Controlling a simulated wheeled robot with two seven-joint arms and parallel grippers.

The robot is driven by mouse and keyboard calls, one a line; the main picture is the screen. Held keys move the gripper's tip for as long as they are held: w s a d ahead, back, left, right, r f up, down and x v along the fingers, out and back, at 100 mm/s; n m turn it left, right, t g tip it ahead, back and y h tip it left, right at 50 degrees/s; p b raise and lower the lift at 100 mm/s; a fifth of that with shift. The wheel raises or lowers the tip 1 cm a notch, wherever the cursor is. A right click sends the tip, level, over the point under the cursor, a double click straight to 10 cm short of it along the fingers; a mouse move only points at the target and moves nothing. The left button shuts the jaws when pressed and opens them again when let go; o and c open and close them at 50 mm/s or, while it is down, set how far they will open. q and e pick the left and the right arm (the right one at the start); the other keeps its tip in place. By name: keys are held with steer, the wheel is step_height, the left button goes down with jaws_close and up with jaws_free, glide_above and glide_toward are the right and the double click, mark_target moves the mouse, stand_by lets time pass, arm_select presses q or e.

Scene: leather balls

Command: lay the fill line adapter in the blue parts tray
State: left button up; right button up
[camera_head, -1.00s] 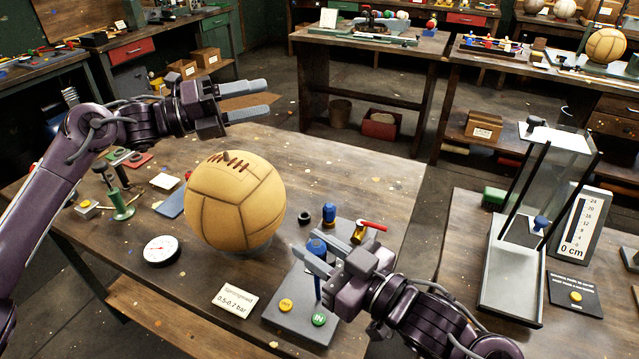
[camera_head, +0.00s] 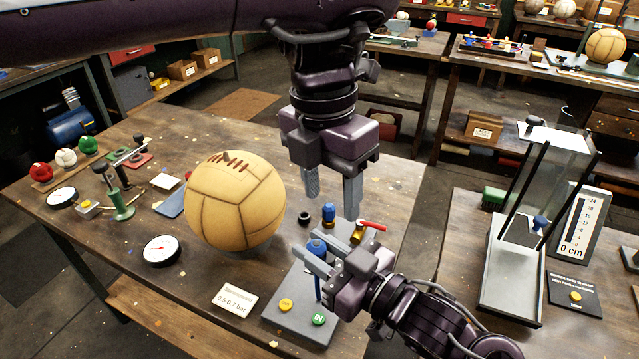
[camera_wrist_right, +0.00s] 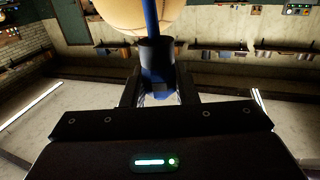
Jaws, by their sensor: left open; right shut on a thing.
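My right gripper (camera_head: 316,257) is shut on a blue-topped fitting (camera_head: 317,246) on a blue line above the grey filling base. In the right wrist view, a dark collar (camera_wrist_right: 156,55) with a blue line sits between its fingers. My left gripper (camera_head: 332,195) is open and empty, pointing down above a small blue fitting (camera_head: 329,209) and a brass valve with a red lever (camera_head: 371,225). I cannot tell for certain which fitting is the fill line adapter. A flat blue piece, perhaps the blue parts tray (camera_head: 169,204), lies left of the ball, partly hidden behind it.
A tan leather ball (camera_head: 236,200) stands mid-table between the flat blue piece and the grippers. A black ring (camera_head: 304,218), a dial gauge (camera_head: 161,250), a green pump (camera_head: 121,204) and a sign (camera_head: 235,298) are nearby. The front left tabletop is fairly clear.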

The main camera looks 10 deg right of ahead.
mark_target(319, 243)
arm_select(q)
steer(key=shift+w+a+f+t+y, duration=0.1)
steer(key=shift+a+f+t+y, duration=0.1)
steer(key=shift+a, duration=0.2)
steer(key=shift+w+a+f+t+y, duration=0.1)
steer(key=shift+a+f+y, duration=0.1)
steer(key=shift+a, duration=0.2)
step_height(319, 243, down, 11)
steer(key=shift+c, duration=0.2)
steer(key=shift+d, duration=0.1)
steer(key=c, duration=0.9)
steer(key=shift+c, duration=0.6)
arm_select(e)
steer(key=o, duration=1)
steer(key=shift+f, duration=0.1)
